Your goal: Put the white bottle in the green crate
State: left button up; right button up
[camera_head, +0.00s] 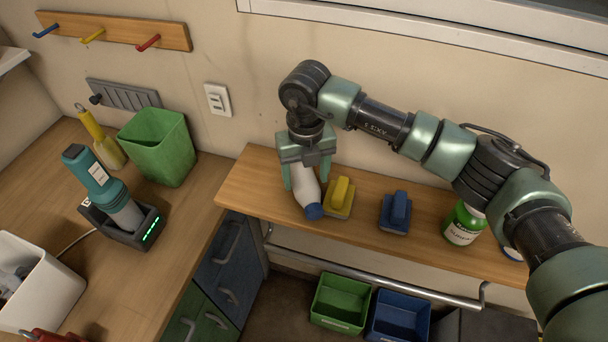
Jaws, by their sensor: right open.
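The white bottle (304,188) with a blue cap is on the wooden shelf, its cap pointing toward the front edge. It looks laid down or strongly tilted; I cannot tell which. My right gripper (306,180) is open above it, pointing down, with one finger on each side of the bottle. The gripper hides the bottle's back end, and I cannot tell whether the fingers touch it. The green crate (340,302) stands low, below the shelf and its rail, and looks empty. My left gripper is not in view.
A yellow brush (340,197) is close to the bottle's right, then a blue brush (396,212) and a green bottle (463,224). A metal rail (375,280) runs along the shelf front. A blue crate (400,317) adjoins the green crate. A green bin (158,147) stands left.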

aim_at(305, 178)
jog(key=shift+f+p, duration=0.3)
jog(key=shift+f, duration=1.2)
jog(key=shift+r, duration=0.1)
jog(key=c, duration=1.3)
